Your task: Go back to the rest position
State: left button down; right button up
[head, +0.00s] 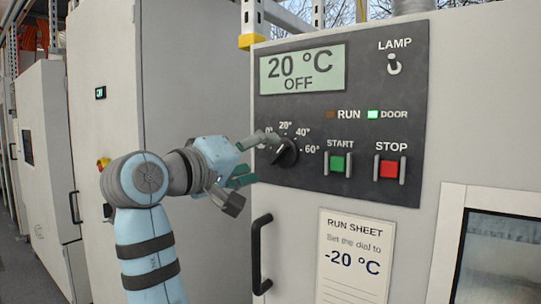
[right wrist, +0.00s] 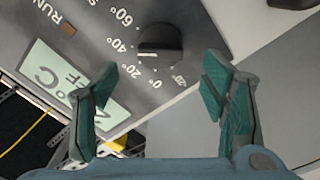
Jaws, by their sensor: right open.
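My right gripper (head: 256,158) is open and empty in front of the control panel (head: 400,110), just left of the black dial (head: 287,153). In the right wrist view the dial (right wrist: 160,42) stands beyond the two spread teal fingers (right wrist: 160,88), with a gap around it, and neither finger touches it. In the head view the gripper hides the low end of the scale. My left gripper is not in view.
The display (head: 302,70) reads 20 °C OFF. The green DOOR light (head: 373,114) is lit; the RUN light (head: 331,114) looks dark. START (head: 338,163) and STOP (head: 389,168) buttons sit right of the dial. A door handle (head: 262,255) and run sheet (head: 355,258) are below.

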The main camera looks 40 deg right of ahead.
jog(key=shift+s+a, duration=0.2)
jog(key=shift+a, duration=0.4)
